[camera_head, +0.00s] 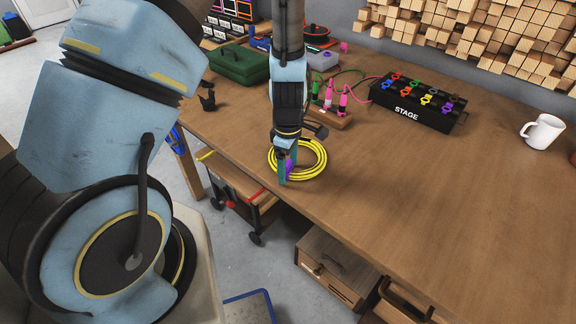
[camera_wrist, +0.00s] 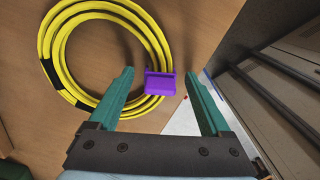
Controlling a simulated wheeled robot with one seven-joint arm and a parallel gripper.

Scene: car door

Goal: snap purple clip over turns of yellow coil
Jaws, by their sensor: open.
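The yellow coil (camera_head: 315,160) lies flat on the wooden workbench near its front edge; it also shows in the wrist view (camera_wrist: 52,50). The purple clip (camera_wrist: 160,83) sits at the right side of the coil, over or against its turns; I cannot tell whether it is closed around them. In the head view the purple clip (camera_head: 289,168) is partly hidden by my gripper (camera_head: 285,178). My gripper in the wrist view (camera_wrist: 162,80) is open, with one green finger on each side of the clip and visible gaps between.
A black STAGE box (camera_head: 415,103) with coloured parts stands behind on the right. A white mug (camera_head: 541,132) stands at the far right. A green case (camera_head: 238,64) and upright pink and green connectors (camera_head: 328,95) stand farther back. The bench right of the coil is clear.

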